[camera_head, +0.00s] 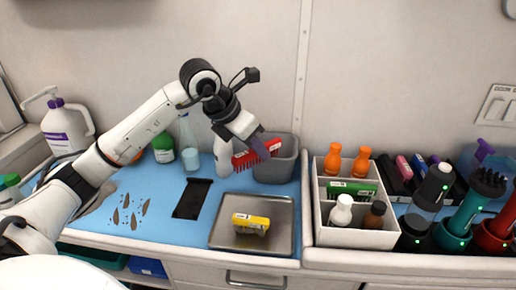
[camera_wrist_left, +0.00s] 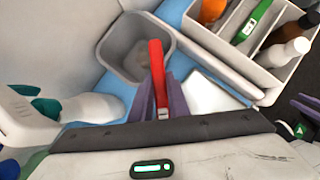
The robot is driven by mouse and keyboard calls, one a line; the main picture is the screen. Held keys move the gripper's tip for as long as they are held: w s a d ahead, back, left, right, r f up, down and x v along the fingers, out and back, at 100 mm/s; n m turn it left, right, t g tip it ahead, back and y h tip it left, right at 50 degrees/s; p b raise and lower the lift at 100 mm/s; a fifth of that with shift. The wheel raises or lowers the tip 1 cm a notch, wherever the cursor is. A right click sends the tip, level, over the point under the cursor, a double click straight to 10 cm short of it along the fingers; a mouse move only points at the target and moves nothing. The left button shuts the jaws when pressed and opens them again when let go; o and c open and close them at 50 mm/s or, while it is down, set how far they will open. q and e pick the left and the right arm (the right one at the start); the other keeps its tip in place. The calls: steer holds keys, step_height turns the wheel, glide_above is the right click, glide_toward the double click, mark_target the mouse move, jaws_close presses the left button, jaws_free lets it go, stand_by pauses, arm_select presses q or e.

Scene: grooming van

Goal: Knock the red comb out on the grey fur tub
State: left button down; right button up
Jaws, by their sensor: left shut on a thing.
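The red comb (camera_head: 258,153) is held in my left gripper (camera_head: 257,144), with its teeth pointing down in the head view. The purple fingers are shut on it, and it also shows between them in the left wrist view (camera_wrist_left: 157,75). The grey fur tub (camera_head: 276,168) stands at the back of the blue mat, just behind and right of the comb. In the left wrist view, the tub (camera_wrist_left: 109,47) has grey fluff inside. The comb's far end overlaps the tub's near rim there; I cannot tell whether they touch.
A metal tray (camera_head: 228,235) with a yellow brush (camera_head: 251,222) lies in front of the tub. A white caddy (camera_head: 355,237) with bottles stands right. A white bottle (camera_head: 221,158) stands left of the tub. Brown tufts (camera_head: 127,212) and a black pad (camera_head: 192,199) lie on the mat.

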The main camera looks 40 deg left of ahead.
arm_select(q)
steer(key=shift+r+p, duration=1.75)
steer(key=shift+r, duration=0.9)
